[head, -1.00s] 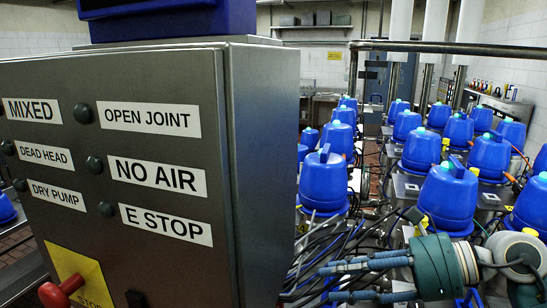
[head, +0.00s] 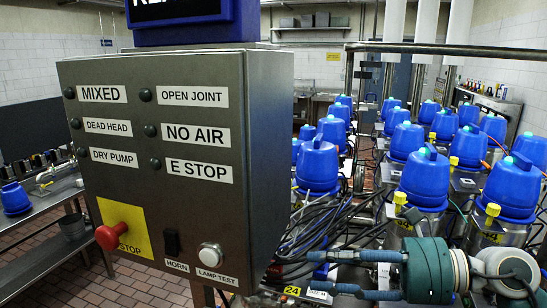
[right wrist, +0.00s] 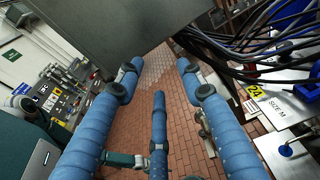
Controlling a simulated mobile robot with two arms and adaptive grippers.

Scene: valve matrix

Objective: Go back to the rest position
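My right gripper (head: 314,274) reaches in from the lower right of the head view, its blue fingers pointing left, below and right of the grey control box (head: 262,150). In the right wrist view its fingers (right wrist: 159,72) are spread apart with nothing between them. The box carries labelled lamps, a red stop button (head: 109,236) on a yellow plate, a black horn switch (head: 171,242) and a white lamp test button (head: 210,253). The fingers appear clear of the box. My left gripper is not in view.
Many blue-topped steel containers (head: 424,180) stand in rows on the right, with dark hoses (head: 310,235) between them and the box. A metal bench (head: 40,212) stands at the left. Brick floor (right wrist: 150,125) shows beneath my right fingers.

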